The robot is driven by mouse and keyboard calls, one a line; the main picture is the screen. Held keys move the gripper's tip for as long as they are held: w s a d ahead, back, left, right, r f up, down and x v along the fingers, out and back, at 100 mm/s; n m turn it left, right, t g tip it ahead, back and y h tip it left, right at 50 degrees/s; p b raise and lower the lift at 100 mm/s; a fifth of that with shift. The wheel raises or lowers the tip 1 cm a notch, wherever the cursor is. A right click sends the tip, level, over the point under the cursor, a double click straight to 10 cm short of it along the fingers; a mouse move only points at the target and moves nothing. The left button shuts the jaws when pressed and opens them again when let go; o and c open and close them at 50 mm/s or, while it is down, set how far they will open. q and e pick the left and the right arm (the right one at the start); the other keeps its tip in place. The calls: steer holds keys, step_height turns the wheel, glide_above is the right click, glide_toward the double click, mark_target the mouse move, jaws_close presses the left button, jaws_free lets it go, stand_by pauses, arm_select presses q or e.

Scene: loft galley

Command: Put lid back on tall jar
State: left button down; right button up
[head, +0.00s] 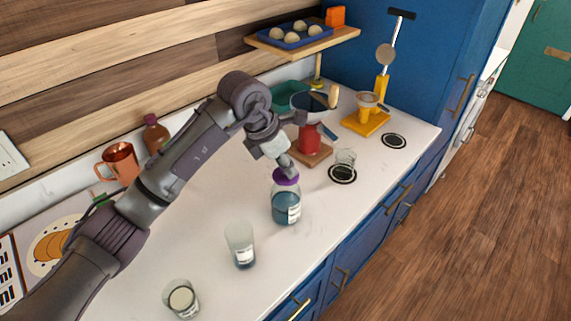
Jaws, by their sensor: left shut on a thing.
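A clear glass jar with a blue tint and a white label (286,209) stands upright on the white counter. A purple lid (286,178) is at its mouth; I cannot tell whether it is seated on the rim or held just above it. My left gripper (286,169) reaches down from above and is shut on the purple lid, its fingertips partly hidden. A tall open glass jar with a label (240,245) stands nearer, to the lower left. My right gripper is out of view.
A short glass jar (182,299) stands at the near edge. A drinking glass (345,159) is on a dark coaster behind the jar, near a red stand (309,140). A copper mug (120,163) and a brown bottle (155,134) are by the wall. The counter's middle is clear.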

arm_select(q)
steer(key=shift+f+b, duration=0.15)
steer(key=shift+b, duration=0.15)
stand_by(0.5)
steer(key=shift+f, duration=0.1)
stand_by(0.8)
stand_by(0.3)
steer(key=c, duration=0.9)
jaws_free()
steer(key=shift+o, duration=0.3)
steer(key=o, duration=0.4)
